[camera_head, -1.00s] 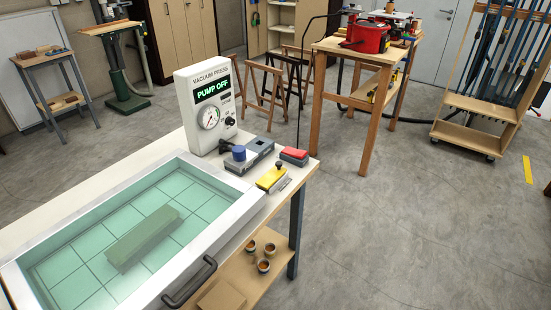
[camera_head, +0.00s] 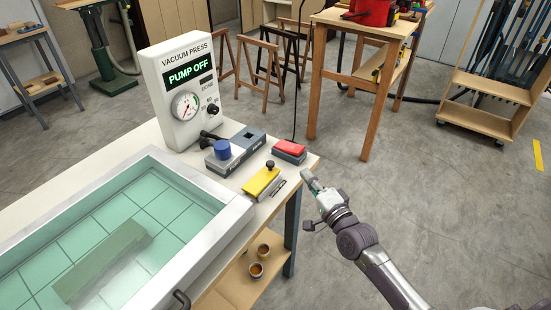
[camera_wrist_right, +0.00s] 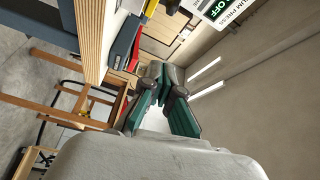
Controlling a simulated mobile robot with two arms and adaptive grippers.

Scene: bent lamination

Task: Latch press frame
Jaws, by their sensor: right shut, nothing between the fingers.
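The vacuum press frame (camera_head: 222,232) is a white frame around a green gridded sheet, lying flat on the bench. A long greenish block (camera_head: 105,262) shows under the sheet. Part of a black handle (camera_head: 181,299) shows at the frame's front edge, cut by the picture's bottom. A yellow block with a black knob (camera_head: 262,181) sits at the frame's right corner; whether it is the latch I cannot tell. My right gripper (camera_head: 309,178) is shut and empty, just off the bench's right end. Its closed fingers show in the right wrist view (camera_wrist_right: 164,90). My left gripper is out of view.
The control box (camera_head: 182,92) reads PUMP OFF. A grey unit with a blue knob (camera_head: 236,150) and a red-topped block (camera_head: 289,150) stand near the bench's right end. Small cups (camera_head: 257,269) sit on the shelf below.

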